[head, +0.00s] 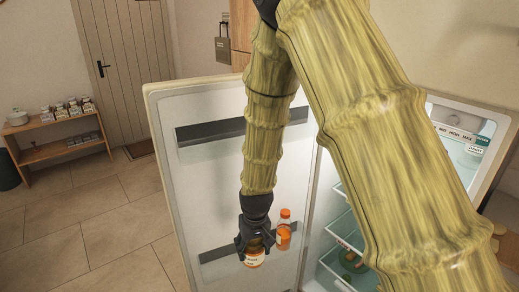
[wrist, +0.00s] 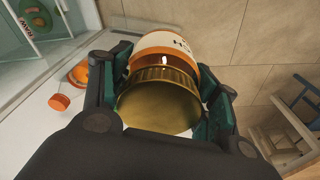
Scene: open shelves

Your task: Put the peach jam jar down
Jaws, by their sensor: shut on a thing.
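The peach jam jar (head: 254,259) has a white and orange label and hangs under my gripper (head: 256,241) in front of the open fridge door. In the wrist view the jar's gold lid (wrist: 158,102) faces the camera, with its labelled side (wrist: 165,46) beyond. My gripper's fingers (wrist: 160,98) are closed on the jar from both sides. The jar is beside the lower door rack (head: 222,251); I cannot tell whether its base touches anything. Its lower part is hard to make out in the head view.
An orange-capped bottle (head: 284,236) stands at the door close to the right of the jar; its cap (wrist: 59,102) shows in the wrist view. The open fridge door (head: 185,165) has an upper rack (head: 210,131). Fridge shelves (head: 338,262) are at right. A wooden chair (wrist: 285,130) shows in the wrist view.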

